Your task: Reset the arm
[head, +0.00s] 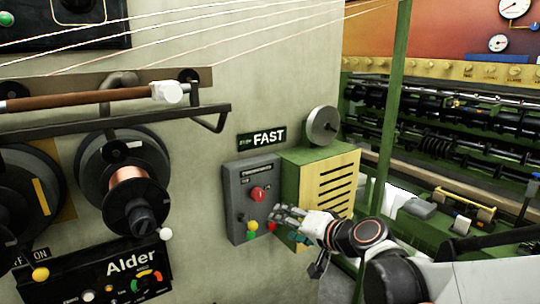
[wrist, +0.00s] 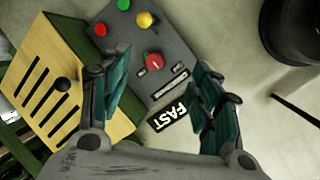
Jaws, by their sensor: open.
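My gripper (head: 282,218) is in front of the lower right part of a grey control box (head: 236,206) on the wall, under a sign reading FAST (head: 268,138). The box has a red knob (head: 258,194) in its middle and green, yellow and red buttons low down. In the wrist view my gripper (wrist: 158,95) has its two fingers wide apart with nothing between them but the view of the box and sign. The red knob (wrist: 154,62) shows beyond the fingers. I cannot tell whether a finger touches the box. My arm reaches in from the lower right.
A green and yellow slotted housing (head: 330,185) with a round metal wheel (head: 322,126) stands right of the box. A copper spool (head: 130,188) and a black panel marked Alder (head: 110,277) are at left. A green post (head: 388,120) and machinery stand at right.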

